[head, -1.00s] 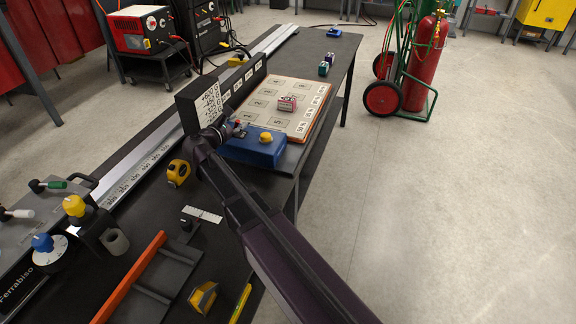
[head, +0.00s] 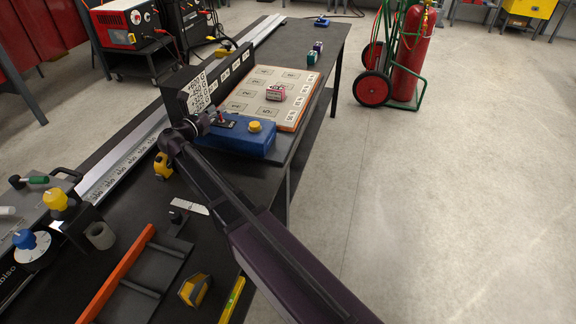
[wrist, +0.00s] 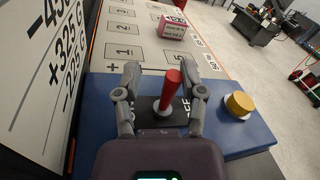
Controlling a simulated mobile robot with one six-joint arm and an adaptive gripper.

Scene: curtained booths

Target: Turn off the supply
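The supply appears to be the blue box (head: 242,139) on the bench, with a red lever (wrist: 171,90) and a yellow knob (wrist: 239,104) on top. My gripper (wrist: 156,66) is over the lever's side of the box. Its two fingers are apart, with the red lever standing between them, closer to the right finger. I cannot tell whether a finger touches it. The lever rises from a round pale base on a dark plate, whose lettering is mostly hidden by the fingers. In the head view my gripper (head: 212,120) is small and partly hidden by the arm.
A numbered board (head: 271,98) with a small red-and-white block (head: 275,93) lies beyond the box. A dark upright panel with printed figures (head: 199,94) stands close left.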

